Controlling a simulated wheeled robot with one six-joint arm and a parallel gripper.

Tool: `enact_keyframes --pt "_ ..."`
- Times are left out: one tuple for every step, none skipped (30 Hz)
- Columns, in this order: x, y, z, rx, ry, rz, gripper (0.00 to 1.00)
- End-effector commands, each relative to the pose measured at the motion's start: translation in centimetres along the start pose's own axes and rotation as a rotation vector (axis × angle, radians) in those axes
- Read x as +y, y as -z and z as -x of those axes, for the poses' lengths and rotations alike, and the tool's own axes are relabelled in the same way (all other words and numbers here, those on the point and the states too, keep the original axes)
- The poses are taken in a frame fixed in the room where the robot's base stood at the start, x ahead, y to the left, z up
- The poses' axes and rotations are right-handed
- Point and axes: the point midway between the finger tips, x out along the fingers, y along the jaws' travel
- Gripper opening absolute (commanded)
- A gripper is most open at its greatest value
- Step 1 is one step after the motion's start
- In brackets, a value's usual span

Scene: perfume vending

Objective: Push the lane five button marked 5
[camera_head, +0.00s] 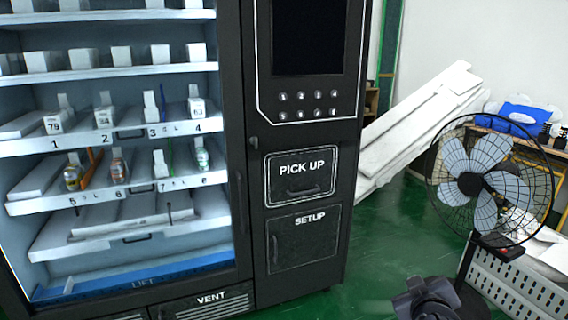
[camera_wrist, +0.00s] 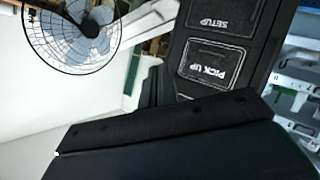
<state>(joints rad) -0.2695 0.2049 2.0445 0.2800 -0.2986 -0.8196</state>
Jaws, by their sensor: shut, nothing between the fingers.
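The black vending machine (camera_head: 255,200) fills the left half of the head view. Its small round buttons sit in two rows of several on the panel below the dark screen (camera_head: 308,35). The lower row's leftmost button (camera_head: 283,116) would be 5 by order, but its mark is too small to read. Lane 5's shelf label (camera_head: 73,201) is legible behind the glass. My gripper (camera_wrist: 170,140) appears as a broad black shape low in the wrist view, shut and empty; its fingertips are not distinct. It is apart from the buttons, which the wrist view does not show.
The PICK UP door (camera_head: 300,190) and SETUP panel (camera_head: 300,242) lie below the buttons. A standing fan (camera_head: 485,180) is at the right, beside a grey perforated crate (camera_head: 515,290). White boards (camera_head: 415,125) lean behind. Green floor (camera_head: 385,250) is open between machine and fan.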

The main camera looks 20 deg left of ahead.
Motion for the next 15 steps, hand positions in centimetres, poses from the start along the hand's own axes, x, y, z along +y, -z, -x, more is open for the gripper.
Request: enact_keyframes --pt "2.2 4.0 0.7 0.05 -0.039 0.037 0.0" --pt "3.0 5.6 0.8 0.079 -0.066 0.058 0.0" --pt "4.0 7.6 0.9 0.115 -0.101 0.088 0.0" --pt "4.8 9.0 1.1 0.14 -0.128 0.108 0.0" --pt "5.5 10.3 1.2 0.163 -0.154 0.127 0.0" --pt "6.4 11.9 1.5 0.19 -0.188 0.15 0.0" --pt "7.0 13.0 1.7 0.209 -0.211 0.167 0.0" --pt "7.5 14.0 1.9 0.226 -0.234 0.182 0.0" --pt "8.2 15.2 2.1 0.244 -0.262 0.199 0.0" --pt "8.6 15.9 2.2 0.256 -0.281 0.21 0.0" --pt "8.9 16.5 2.4 0.266 -0.297 0.219 0.0" --pt "9.3 17.2 2.5 0.277 -0.315 0.231 0.0" --pt "9.5 17.6 2.6 0.285 -0.327 0.237 0.0" --pt "9.7 17.9 2.7 0.29 -0.336 0.243 0.0" --pt "9.8 18.2 2.8 0.295 -0.346 0.249 0.0"
